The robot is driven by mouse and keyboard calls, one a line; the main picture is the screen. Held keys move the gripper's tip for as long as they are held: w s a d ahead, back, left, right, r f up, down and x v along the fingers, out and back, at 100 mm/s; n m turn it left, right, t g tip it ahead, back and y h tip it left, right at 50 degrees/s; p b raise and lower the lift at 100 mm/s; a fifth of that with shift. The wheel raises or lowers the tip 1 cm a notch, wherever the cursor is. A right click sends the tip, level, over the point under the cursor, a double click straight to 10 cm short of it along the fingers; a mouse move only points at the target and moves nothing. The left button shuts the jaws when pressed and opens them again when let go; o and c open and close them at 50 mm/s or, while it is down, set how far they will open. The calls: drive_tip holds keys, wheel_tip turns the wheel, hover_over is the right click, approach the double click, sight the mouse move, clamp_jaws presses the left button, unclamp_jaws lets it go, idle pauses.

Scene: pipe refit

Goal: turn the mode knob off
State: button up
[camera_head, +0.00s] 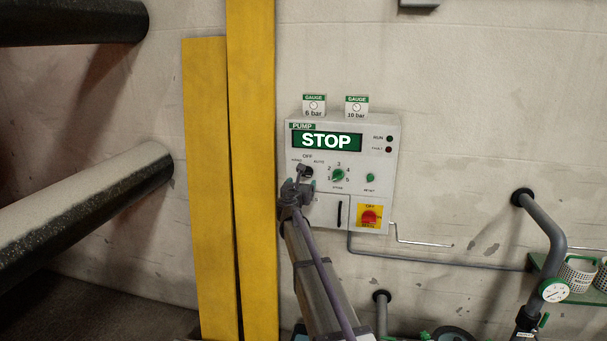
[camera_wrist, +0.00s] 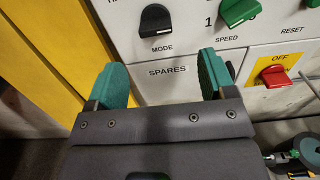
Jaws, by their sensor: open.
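The black mode knob (camera_wrist: 156,20) is on the pump panel (camera_head: 345,135), above the printed word MODE. In the head view, OFF, HAND and AUTO are printed around it, and my gripper partly covers it. I cannot tell for sure which mark the knob points to. My gripper (camera_wrist: 163,72) is open and empty in the wrist view, its two green-padded fingers apart, below the knob and in front of the SPARES cover. It is not touching the knob. In the head view my gripper (camera_head: 299,184) is at the panel's lower left.
The panel display (camera_head: 327,141) reads STOP. A green speed knob (camera_head: 338,175), a green reset knob (camera_head: 370,178) and a red switch on yellow (camera_head: 369,216) are to the right. Yellow boards (camera_head: 252,120) stand close on the left. A pipe with a gauge (camera_head: 553,289) is lower right.

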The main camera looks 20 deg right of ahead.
sight(305, 175)
drive_tip(key=x, duration=1.1)
drive_tip(key=shift+w+a, duration=0.15)
drive_tip(key=shift+a, duration=0.2)
drive_tip(key=shift+c, duration=0.4)
drive_tip(key=c, duration=0.9)
drive_tip(key=shift+o, duration=0.2)
